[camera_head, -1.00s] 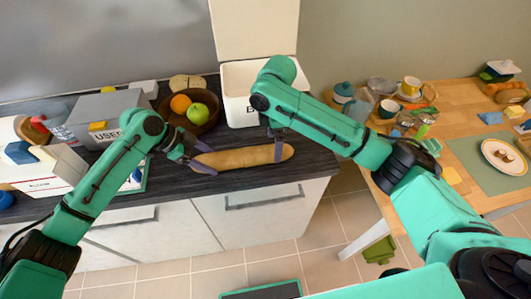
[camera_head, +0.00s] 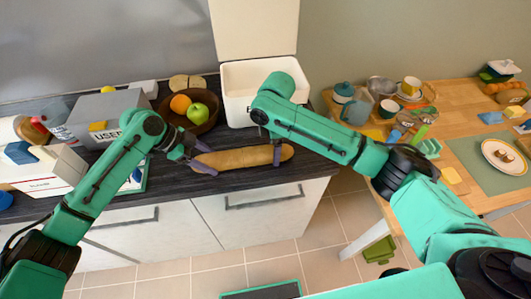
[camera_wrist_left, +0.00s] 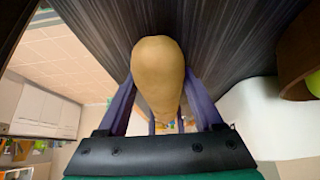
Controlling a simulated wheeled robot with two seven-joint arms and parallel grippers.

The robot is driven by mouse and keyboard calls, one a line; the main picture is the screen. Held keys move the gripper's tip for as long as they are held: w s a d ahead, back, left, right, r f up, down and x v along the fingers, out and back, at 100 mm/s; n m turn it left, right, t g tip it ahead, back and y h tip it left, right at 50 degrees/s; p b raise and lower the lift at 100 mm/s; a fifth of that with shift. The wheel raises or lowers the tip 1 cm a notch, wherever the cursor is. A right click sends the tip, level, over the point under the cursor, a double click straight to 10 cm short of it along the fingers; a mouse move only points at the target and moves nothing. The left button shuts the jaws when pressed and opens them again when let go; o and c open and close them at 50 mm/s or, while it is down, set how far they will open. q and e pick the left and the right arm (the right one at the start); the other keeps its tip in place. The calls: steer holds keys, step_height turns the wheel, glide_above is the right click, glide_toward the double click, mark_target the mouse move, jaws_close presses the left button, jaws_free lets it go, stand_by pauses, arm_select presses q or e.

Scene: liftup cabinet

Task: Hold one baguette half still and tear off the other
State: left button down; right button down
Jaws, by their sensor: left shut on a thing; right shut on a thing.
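The baguette (camera_head: 238,158) lies lengthwise along the front of the dark counter and looks like one whole piece. My left gripper (camera_head: 203,158) is shut on its left end. In the left wrist view the baguette (camera_wrist_left: 158,68) runs between the two purple fingers of my left gripper (camera_wrist_left: 162,105), one on each side. My right gripper (camera_head: 277,152) is shut on the right end of the baguette, with its fingers pointing down. Part of the right gripper is hidden behind its own arm.
A wooden bowl (camera_head: 207,122) with an orange and a green apple stands just behind the baguette. An open white bin (camera_head: 238,84) stands behind my right gripper. Grey and white boxes crowd the left of the counter. A wooden table (camera_head: 468,122) with dishes is at the right.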

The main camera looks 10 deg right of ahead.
mark_target(286, 147)
steer(key=shift+d, duration=0.2)
steer(key=shift+d, duration=0.1)
steer(key=shift+d+r, duration=0.5)
steer(key=shift+d, duration=0.2)
steer(key=shift+d+r, duration=0.5)
steer(key=shift+d, duration=0.2)
steer(key=shift+r, duration=0.15)
steer(key=shift+r, duration=2.75)
